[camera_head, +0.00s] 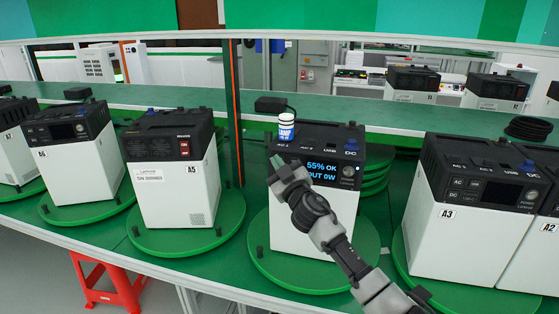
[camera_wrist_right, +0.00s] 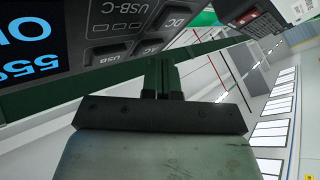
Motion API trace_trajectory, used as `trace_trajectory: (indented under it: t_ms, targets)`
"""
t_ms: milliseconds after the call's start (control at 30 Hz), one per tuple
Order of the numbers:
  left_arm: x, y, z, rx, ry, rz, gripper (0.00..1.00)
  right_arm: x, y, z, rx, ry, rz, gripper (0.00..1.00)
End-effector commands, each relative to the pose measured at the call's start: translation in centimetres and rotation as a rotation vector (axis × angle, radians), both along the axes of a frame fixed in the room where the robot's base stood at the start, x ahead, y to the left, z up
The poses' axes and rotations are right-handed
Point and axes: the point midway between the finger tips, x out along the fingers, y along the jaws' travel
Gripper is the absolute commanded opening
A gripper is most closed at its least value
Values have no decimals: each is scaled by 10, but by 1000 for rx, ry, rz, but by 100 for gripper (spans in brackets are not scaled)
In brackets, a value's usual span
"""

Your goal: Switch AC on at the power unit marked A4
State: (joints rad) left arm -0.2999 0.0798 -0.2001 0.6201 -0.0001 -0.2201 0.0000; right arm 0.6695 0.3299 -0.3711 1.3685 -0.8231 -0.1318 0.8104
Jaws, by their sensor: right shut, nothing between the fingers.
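The middle power unit (camera_head: 342,205) stands on a green turntable between units A5 (camera_head: 172,190) and A3 (camera_head: 465,230). No A4 mark shows on it; my arm covers part of its front. Its lit screen (camera_head: 318,172) reads 55% OK, OUT 0W. My right gripper (camera_head: 280,166) is shut and empty in front of the panel's left part. In the right wrist view, the shut fingers (camera_wrist_right: 161,75) are near the panel's edge, with USB, USB-C and DC buttons (camera_wrist_right: 172,20) beyond. My left gripper is not in view.
A white bottle with a blue label (camera_head: 286,127) stands on the middle unit's top left. A dark post (camera_head: 233,110) rises behind, between A5 and the middle unit. Unit A6 (camera_head: 75,150) is further left. A red stool (camera_head: 108,280) stands on the floor at left.

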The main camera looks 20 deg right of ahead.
Motion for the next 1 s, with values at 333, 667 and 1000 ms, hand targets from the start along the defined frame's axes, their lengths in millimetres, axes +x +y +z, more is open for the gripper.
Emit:
trace_trajectory:
  t_ms: [333,667,1000]
  targets:
    - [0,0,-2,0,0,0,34,4,-3,0,1,0,0,0]
    - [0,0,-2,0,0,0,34,4,-3,0,1,0,0,0]
    - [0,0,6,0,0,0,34,-8,5,1,2,0,1,0]
